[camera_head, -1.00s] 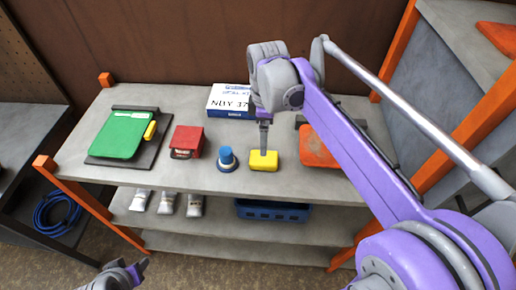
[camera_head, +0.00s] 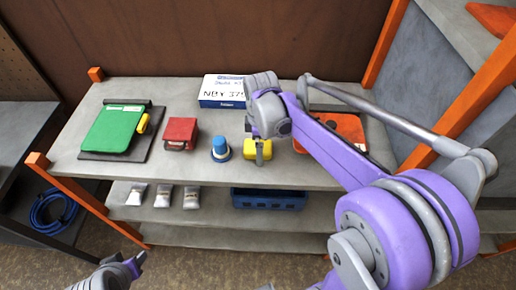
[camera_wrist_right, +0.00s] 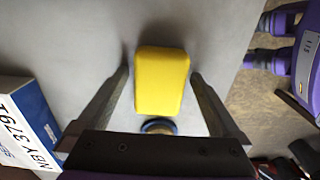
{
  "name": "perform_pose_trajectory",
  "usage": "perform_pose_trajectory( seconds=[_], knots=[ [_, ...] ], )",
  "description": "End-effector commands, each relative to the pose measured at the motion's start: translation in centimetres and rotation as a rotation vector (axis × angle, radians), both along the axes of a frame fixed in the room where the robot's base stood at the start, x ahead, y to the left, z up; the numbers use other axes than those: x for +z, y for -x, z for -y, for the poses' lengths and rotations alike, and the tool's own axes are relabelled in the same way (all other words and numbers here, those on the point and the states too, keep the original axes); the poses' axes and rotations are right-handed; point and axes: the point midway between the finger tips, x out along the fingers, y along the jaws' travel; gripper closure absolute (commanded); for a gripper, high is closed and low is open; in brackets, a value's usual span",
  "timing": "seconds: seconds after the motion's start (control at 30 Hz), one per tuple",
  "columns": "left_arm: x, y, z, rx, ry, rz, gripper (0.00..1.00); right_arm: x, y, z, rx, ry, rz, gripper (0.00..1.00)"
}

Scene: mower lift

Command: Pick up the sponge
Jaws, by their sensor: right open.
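The sponge is a yellow block (camera_head: 251,148) on the grey workbench top, near its front edge. It also shows in the right wrist view (camera_wrist_right: 161,80), lying between the two open fingers with a gap on each side. My right gripper (camera_head: 259,152) is over the sponge and hides part of it in the head view. In the right wrist view the right gripper (camera_wrist_right: 160,82) is open and holds nothing. My left gripper (camera_head: 138,262) is at the bottom left, below and in front of the bench. Its jaws are too small to read.
A blue cylindrical item (camera_head: 220,149) stands close left of the sponge. A red box (camera_head: 181,132), a green clipboard-like item (camera_head: 116,130) and a white-blue box (camera_head: 222,92) are also on the bench (camera_head: 200,176). An orange item (camera_head: 338,126) lies to the right.

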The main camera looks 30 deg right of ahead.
Motion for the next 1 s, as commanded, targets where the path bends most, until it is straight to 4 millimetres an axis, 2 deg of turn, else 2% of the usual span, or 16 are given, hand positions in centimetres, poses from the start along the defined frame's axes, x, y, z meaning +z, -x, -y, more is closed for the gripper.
perform_pose_trajectory(
  seconds=[0.07, 0.1, 0.53, 0.83, 1.0],
  knots=[
    [0.0, 0.0, 0.0, 0.000, 0.000, 0.000, 0.50, 0.0, 0.0, 0.0, 0.000, 0.000, 0.000, 0.00],
    [0.0, 0.0, 0.0, 0.000, 0.000, 0.000, 0.50, 0.0, 0.0, 0.0, 0.000, 0.000, 0.000, 0.04],
    [0.0, 0.0, 0.0, 0.000, 0.000, 0.000, 0.50, 0.1, 0.0, 0.0, 0.000, 0.000, 0.000, 0.80],
    [0.0, 0.0, 0.0, 0.000, 0.000, 0.000, 0.50, 0.4, 0.0, 0.0, 0.000, 0.000, 0.000, 0.81],
    [0.2, -0.1, 0.0, 0.000, 0.000, 0.002, 0.50, 2.2, 0.0, 0.0, 0.000, 0.000, 0.000, 0.81]
  ],
)
